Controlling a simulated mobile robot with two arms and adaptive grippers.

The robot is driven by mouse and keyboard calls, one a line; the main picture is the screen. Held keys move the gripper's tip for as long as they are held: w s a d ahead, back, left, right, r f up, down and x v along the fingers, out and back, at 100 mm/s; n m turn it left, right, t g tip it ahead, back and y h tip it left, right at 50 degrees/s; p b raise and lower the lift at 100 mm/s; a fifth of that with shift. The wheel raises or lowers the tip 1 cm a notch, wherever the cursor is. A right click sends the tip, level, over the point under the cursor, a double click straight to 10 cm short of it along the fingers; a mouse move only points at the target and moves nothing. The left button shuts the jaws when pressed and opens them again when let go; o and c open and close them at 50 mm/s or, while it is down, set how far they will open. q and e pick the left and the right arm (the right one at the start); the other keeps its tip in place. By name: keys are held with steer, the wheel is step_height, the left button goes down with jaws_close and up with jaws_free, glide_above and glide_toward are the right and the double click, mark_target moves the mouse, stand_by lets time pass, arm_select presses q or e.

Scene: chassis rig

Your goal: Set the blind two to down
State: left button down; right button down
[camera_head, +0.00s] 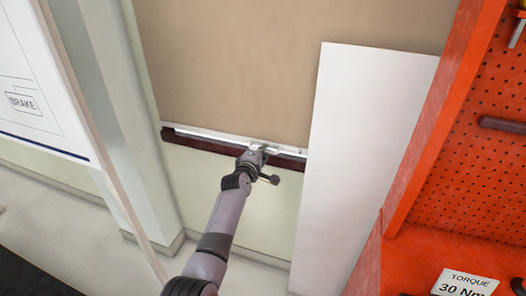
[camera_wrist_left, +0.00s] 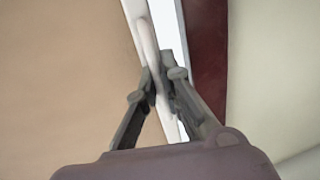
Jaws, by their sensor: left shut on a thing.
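The tan blind (camera_head: 240,70) hangs down over the window, and its white bottom rail (camera_head: 215,136) is just above the dark red sill (camera_head: 200,143). A narrow pale strip shows between rail and sill. My left gripper (camera_head: 258,150) is at the rail, right of its middle. In the left wrist view the gripper's fingers (camera_wrist_left: 160,88) are shut on a pale handle (camera_wrist_left: 148,45) at the rail. The blind (camera_wrist_left: 60,75) lies left of the fingers and the sill (camera_wrist_left: 208,55) right of them. My right gripper is not in view.
A white panel (camera_head: 365,150) stands right of my left gripper and covers the blind's right part. An orange pegboard rack (camera_head: 470,150) is farther right. A white board marked BRAKE (camera_head: 35,75) is at the left.

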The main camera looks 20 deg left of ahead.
arm_select(q)
steer(key=c, duration=1.8)
jaws_free()
steer(key=shift+f, duration=0.4)
steer(key=shift+o, duration=0.4)
steer(key=shift+r, duration=0.1)
steer(key=s+r, duration=0.2)
steer(key=s, duration=0.9)
steer(key=shift+s+a+r, duration=0.2)
steer(key=shift+s, duration=0.2)
steer(key=shift+f, duration=0.1)
